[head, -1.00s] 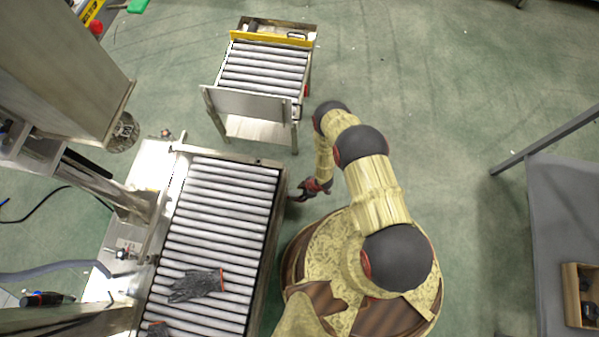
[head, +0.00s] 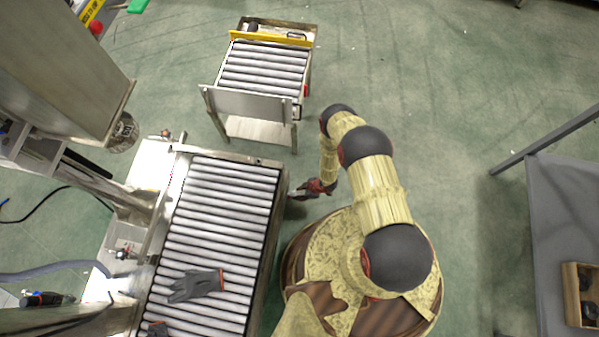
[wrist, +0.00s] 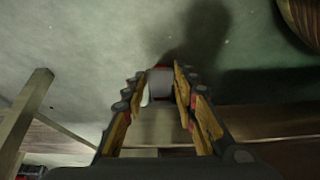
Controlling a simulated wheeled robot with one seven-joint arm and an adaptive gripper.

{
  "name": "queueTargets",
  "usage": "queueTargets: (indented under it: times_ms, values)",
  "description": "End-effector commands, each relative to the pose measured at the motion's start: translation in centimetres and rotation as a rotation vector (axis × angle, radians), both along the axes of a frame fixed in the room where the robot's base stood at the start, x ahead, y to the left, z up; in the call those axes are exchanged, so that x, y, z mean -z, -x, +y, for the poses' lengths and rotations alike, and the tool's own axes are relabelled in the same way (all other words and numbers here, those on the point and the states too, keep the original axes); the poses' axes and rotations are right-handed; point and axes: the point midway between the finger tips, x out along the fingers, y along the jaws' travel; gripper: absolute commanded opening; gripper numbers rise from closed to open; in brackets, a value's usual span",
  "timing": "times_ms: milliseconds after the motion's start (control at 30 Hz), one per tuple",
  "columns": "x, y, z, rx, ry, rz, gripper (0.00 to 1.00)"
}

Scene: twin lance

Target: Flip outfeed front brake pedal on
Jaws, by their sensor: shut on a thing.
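My gripper (head: 303,192) is low beside the right side of the large roller conveyor (head: 284,215) in the head view. In the wrist view, my gripper (wrist: 166,78) has its two fingers on either side of a pale grey plate with red at its edge, which looks like the brake pedal (wrist: 160,88). The fingers are shut on it. A small pale piece of it shows at the fingertips in the head view. Whether the pedal is tilted up or down cannot be told.
A smaller roller conveyor (head: 262,70) with a yellow bar stands at the back. Grey gloves (head: 196,285) lie on the large conveyor's rollers. A grey table (head: 565,210) with a wooden box (head: 572,300) is at the right.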

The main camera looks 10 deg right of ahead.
Motion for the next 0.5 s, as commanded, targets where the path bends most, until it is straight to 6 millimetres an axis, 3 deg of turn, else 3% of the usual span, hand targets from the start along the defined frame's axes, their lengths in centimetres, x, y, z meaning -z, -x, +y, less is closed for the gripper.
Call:
queueTargets:
  times_ms: [500]
  values:
    - [2.3,0.3,-0.6,0.003,-0.308,-0.111,0.03]
